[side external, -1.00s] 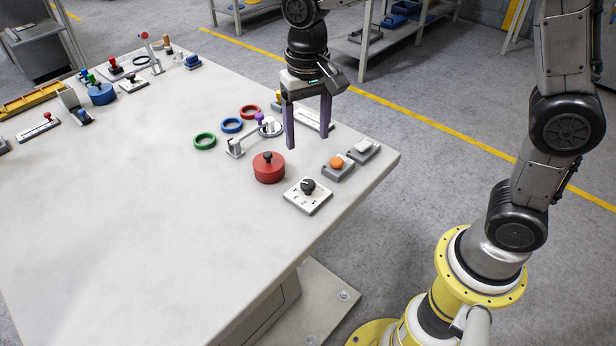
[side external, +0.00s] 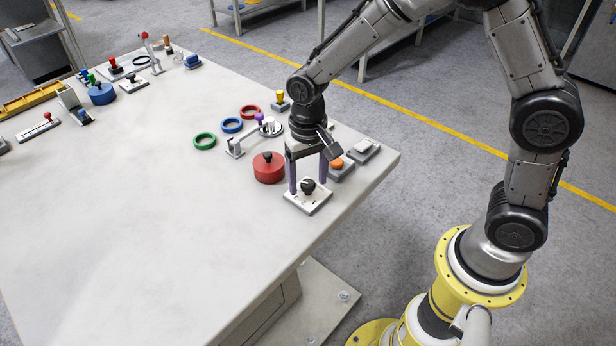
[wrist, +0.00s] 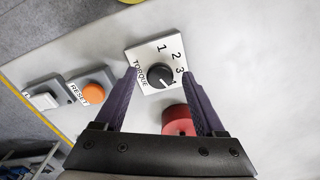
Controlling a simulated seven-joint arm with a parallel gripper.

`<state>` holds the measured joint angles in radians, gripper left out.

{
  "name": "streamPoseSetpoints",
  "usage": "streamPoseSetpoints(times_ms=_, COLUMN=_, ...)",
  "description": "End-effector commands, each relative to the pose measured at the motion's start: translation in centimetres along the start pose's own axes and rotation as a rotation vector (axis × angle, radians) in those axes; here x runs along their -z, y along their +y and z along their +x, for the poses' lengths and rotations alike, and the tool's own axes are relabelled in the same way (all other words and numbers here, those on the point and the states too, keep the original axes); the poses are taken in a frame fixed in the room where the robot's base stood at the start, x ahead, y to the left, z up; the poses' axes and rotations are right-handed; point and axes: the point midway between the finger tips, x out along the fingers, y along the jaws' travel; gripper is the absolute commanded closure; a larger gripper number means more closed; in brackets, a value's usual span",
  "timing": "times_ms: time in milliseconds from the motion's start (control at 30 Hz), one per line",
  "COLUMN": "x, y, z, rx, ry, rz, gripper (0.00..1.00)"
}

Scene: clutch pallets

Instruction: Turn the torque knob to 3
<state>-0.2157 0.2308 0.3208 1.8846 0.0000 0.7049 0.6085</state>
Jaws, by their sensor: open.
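The torque knob (side external: 308,185) is a black round knob on a white square plate (side external: 311,205) near the table's right edge. In the wrist view the knob (wrist: 159,76) is between my fingers, on the plate (wrist: 146,52) marked TORQUE with 1, 2 and 3 readable. A light mark on the knob appears to point to the lower right, past the 3, at a partly visible mark. My gripper (side external: 308,190) is pointing down with its purple fingers on either side of the knob. In the wrist view my gripper (wrist: 159,77) is open, with gaps beside the knob.
A red round block with a black knob (side external: 268,169) stands close to the left of the plate. An orange RESET button (side external: 337,163) and a white switch (side external: 364,147) sit to the right. Colored rings (side external: 204,141) lie behind. The table's front left is clear.

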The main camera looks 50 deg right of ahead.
Motion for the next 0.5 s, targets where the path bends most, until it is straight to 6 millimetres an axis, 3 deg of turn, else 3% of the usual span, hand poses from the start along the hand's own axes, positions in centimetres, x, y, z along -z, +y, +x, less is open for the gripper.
streamPoseSetpoints(times_ms=133, x=-0.01, y=0.01, z=0.0, rx=0.0, ry=0.0, rz=0.0, gripper=0.32)
streamPoseSetpoints(times_ms=500, x=0.0, y=0.0, z=-0.03, rx=0.0, ry=0.0, rz=0.0, gripper=0.98)
